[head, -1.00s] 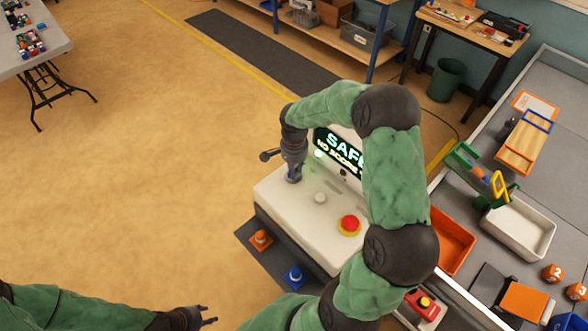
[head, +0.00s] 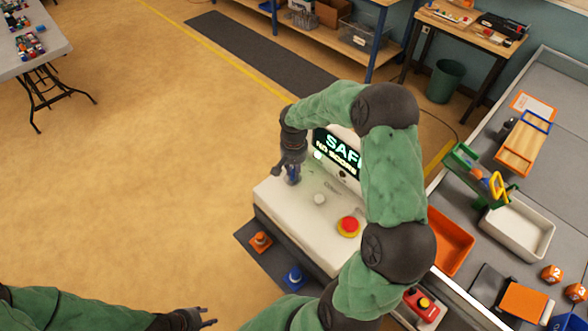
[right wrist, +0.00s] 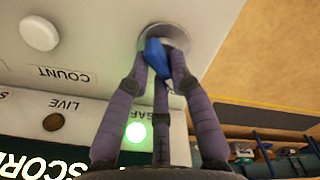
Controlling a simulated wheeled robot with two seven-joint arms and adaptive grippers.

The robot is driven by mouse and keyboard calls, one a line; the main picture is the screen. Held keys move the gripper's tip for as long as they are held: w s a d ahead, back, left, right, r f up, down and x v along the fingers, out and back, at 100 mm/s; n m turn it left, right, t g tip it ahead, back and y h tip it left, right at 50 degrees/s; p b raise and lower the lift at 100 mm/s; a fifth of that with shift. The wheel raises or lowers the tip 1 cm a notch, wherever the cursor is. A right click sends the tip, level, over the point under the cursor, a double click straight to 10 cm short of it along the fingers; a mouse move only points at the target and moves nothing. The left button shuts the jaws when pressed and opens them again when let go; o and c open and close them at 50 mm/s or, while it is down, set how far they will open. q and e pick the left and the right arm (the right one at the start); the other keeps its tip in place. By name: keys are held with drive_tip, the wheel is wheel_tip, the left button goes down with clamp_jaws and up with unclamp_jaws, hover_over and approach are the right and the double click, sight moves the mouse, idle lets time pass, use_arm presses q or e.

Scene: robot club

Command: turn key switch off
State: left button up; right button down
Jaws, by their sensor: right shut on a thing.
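The blue key (right wrist: 157,58) sits in a round metal key switch (right wrist: 176,38) on the white console (head: 275,208). My right gripper (head: 292,177) points down at the console's left end, its fingers shut around the key; the fingers also show in the right wrist view (right wrist: 158,70). They partly hide the key and switch. The lamp by the SAFE label (right wrist: 136,132) glows green; the LIVE lamp (right wrist: 53,122) is dark. The console's screen (head: 338,152) shows "SAFE" and "NO SCORE", partly behind my right arm. My left gripper (head: 207,318) is open and empty over the floor.
A white button (head: 319,199) and a red stop button (head: 348,226) are on the console. An orange cone (head: 260,240) and a blue cone (head: 294,276) stand on a dark mat in front. A grey table (head: 460,255) with bins is at right.

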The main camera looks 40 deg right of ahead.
drive_tip(key=shift+r, duration=0.1)
idle(0.4)
drive_tip(key=c, duration=1.1)
unclamp_jaws()
wheel_tip(320, 180, up, 12)
